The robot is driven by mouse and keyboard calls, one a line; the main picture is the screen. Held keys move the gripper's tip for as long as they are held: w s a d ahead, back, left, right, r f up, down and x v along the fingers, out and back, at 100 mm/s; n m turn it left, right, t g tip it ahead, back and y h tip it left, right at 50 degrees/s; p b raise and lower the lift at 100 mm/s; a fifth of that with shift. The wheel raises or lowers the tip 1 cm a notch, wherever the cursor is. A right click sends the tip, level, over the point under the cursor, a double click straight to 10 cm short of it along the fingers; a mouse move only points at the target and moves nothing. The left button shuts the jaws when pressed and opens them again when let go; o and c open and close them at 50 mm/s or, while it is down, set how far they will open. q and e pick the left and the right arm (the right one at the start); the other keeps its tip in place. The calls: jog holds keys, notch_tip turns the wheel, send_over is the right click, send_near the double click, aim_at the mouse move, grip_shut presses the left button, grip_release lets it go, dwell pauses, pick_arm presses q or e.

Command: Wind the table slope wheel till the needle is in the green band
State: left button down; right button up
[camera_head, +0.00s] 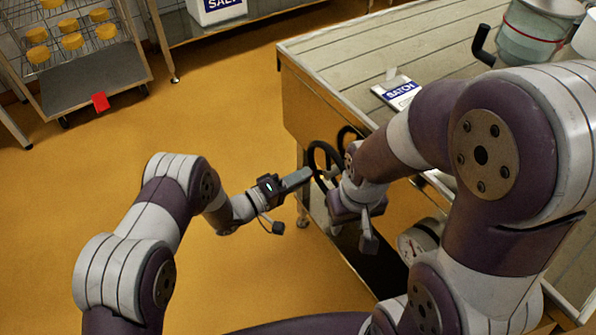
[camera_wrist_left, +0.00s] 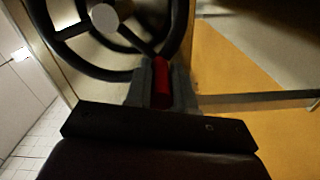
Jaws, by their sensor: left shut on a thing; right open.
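The black slope wheel (camera_head: 313,152) is on the end of the wooden table, partly hidden by my right arm. In the left wrist view its dark rim and spokes (camera_wrist_left: 95,70) surround a grey hub. My left gripper (camera_head: 310,173) is at the wheel; in its wrist view the fingers (camera_wrist_left: 161,80) are shut on a red handle (camera_wrist_left: 162,72) at the rim. My right gripper (camera_head: 358,222) is open, just right of the wheel, and partly hidden by its arm. A round white gauge (camera_head: 418,240) is partly hidden lower right; its needle and green band cannot be made out.
The slatted table (camera_head: 335,55) holds a batch card (camera_head: 398,92) and a greenish pot (camera_head: 530,35). A rack (camera_head: 90,75) with yellow cheeses stands at upper left, with a red cloth (camera_head: 100,102). The yellow floor (camera_head: 220,100) between is clear.

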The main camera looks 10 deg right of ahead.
pick_arm(q)
jog(key=shift+s+f+n, duration=0.2)
jog(key=shift+f+n, duration=0.05)
jog(key=shift+n, duration=0.15)
jog(key=c, duration=1)
grip_release()
jog(key=p+v, duration=0.2)
jog(key=v, duration=1)
jog(key=shift+s+a, duration=0.15)
jog(key=shift+a, duration=0.1)
